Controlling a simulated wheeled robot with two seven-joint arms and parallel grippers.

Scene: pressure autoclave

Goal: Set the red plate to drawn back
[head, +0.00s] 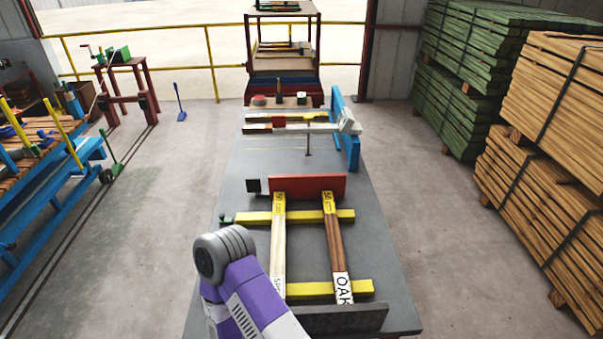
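The red plate (308,183) stands upright across the grey table, at the far ends of two wooden strips. The left strip (278,240) and the right strip (334,235) have yellow far ends; the right one reads OAK near its close end. The far ends meet the plate's lower edge in the picture; I cannot tell whether they touch. A small black block (253,185) is left of the plate. My purple arm with a grey rounded joint reaches over the table's near left part. Neither gripper shows.
The strips lie across two yellow bars (253,217), with a dark grey upright plate (345,319) at the near end. A blue frame (345,130) and a white beam (300,128) stand farther back. Lumber stacks (548,100) are at right, a blue rack (50,185) at left.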

